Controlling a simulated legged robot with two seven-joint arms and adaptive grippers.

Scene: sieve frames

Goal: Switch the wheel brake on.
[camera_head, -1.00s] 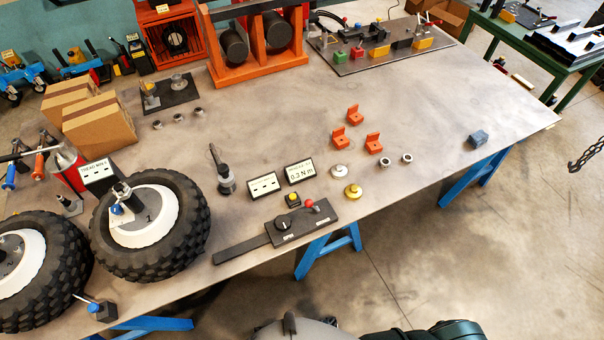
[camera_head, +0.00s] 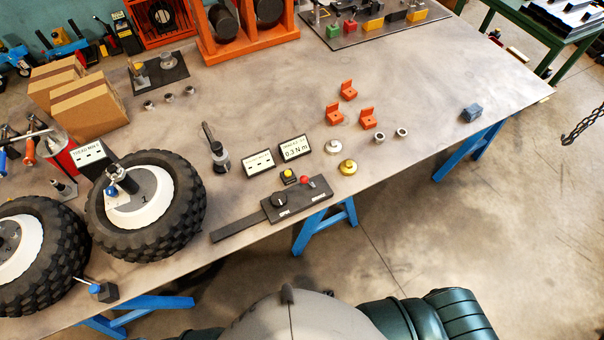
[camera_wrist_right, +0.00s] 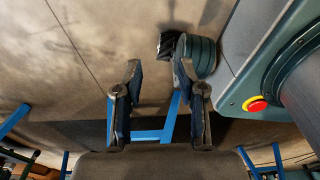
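A dark control panel (camera_head: 298,207) lies at the table's front edge in the head view. My left gripper is in no view.
The table (camera_head: 240,110) has clear room in its middle. A yellow button (camera_head: 289,176), two sign plates and a black upright tool (camera_head: 216,150) stand behind the panel. A second wheel (camera_head: 25,255) is at the left. Blue trestle legs (camera_head: 325,223) stand below the front edge.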

